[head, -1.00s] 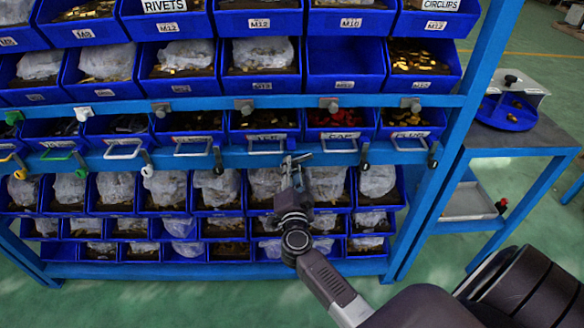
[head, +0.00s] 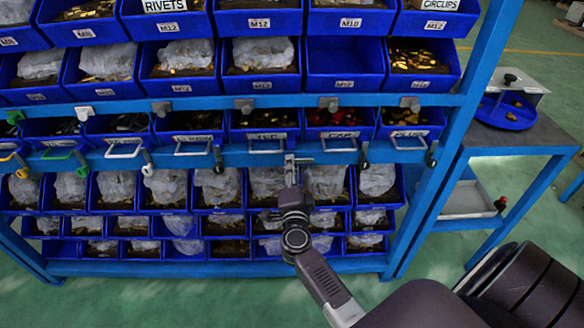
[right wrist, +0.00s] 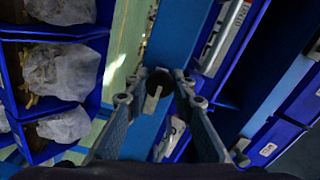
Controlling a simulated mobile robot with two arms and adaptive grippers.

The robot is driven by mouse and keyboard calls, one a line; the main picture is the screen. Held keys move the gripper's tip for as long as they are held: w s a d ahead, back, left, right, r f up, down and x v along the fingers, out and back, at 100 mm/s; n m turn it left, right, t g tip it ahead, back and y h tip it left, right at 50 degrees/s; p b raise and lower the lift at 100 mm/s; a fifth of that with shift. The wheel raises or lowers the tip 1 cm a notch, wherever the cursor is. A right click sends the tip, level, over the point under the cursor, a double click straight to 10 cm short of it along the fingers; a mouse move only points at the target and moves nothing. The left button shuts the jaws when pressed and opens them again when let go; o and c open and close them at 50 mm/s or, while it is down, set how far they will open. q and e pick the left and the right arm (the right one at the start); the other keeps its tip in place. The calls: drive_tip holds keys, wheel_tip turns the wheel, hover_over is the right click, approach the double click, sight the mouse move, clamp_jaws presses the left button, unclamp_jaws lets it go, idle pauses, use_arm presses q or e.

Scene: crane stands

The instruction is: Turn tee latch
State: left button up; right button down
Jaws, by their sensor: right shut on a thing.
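The tee latch is the small dark-handled latch on the blue rail by the drawer labelled TEE (head: 265,137); in the head view my gripper covers most of it. In the right wrist view its black round end (right wrist: 159,82) shows between the fingertips, with a short pale metal piece (right wrist: 151,102) below it. My right gripper (head: 290,160) is at the rail, its fingers closed in on the latch; it also shows in the right wrist view (right wrist: 158,84). My left gripper is out of view.
Similar latches hang along the rail, one to the left (head: 217,160) and one to the right (head: 364,160). Metal drawer handles (head: 338,145) stick out beside them. Bins with bagged parts (head: 325,182) fill the rows below. A side bench (head: 520,135) stands at right.

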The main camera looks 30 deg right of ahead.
drive_tip(key=shift+f, duration=0.15)
drive_tip(key=c, duration=1.6)
unclamp_jaws()
drive_tip(key=shift+s+a, duration=0.1)
drive_tip(key=shift+s, duration=0.05)
drive_tip(key=v, duration=1.2)
